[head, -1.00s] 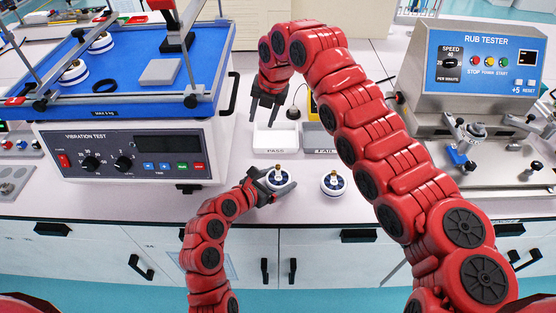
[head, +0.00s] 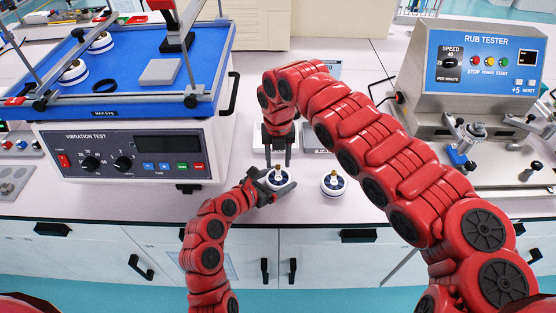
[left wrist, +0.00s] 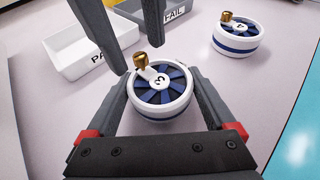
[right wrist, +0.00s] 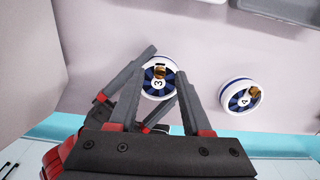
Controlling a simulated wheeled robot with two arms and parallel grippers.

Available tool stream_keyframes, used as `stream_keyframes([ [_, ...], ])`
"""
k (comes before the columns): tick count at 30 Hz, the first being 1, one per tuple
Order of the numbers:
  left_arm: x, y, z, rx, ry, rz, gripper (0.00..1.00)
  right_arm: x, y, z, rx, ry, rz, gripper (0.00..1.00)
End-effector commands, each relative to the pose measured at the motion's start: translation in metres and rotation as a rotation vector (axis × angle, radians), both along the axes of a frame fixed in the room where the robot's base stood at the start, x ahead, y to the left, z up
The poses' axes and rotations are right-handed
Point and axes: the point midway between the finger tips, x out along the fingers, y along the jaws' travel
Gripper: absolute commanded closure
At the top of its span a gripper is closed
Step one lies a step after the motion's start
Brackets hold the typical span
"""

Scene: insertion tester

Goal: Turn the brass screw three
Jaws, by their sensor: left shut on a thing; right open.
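A round white and blue unit marked 3 (left wrist: 160,98) carries a brass screw (left wrist: 141,62) on its top. It stands on the bench and also shows in the head view (head: 277,182) and the right wrist view (right wrist: 158,80). My left gripper (head: 281,184) is shut on this unit, one finger on each side. My right gripper (head: 278,162) is open and points down above and just behind the unit. In the right wrist view its fingertips (right wrist: 164,80) lie to either side of the unit and its brass screw. The right fingers hold nothing.
A second unit marked 4 (left wrist: 240,38) with a brass screw stands to the right. White PASS tray (left wrist: 90,45) and grey FAIL tray (left wrist: 176,10) lie behind. The vibration tester (head: 130,155) is at left, the rub tester (head: 480,70) at right.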

Motion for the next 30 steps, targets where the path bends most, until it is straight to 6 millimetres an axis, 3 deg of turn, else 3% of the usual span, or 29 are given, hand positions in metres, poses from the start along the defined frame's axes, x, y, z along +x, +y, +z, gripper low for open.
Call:
stream_keyframes([
  [10,-0.0001,0.0001,-0.0007,0.001,0.001,0.0,0.72,-0.0002,0.0,-0.0054,0.0,0.0,0.0,0.51],
  [18,-0.0001,0.0001,-0.0007,0.001,0.001,0.0,0.72,-0.0003,0.0,-0.0054,0.0,0.001,0.0,1.0],
  [30,-0.0001,0.0003,-0.0006,0.001,0.001,0.0,0.72,-0.0002,-0.0001,-0.0054,0.0,0.001,-0.011,1.0],
])
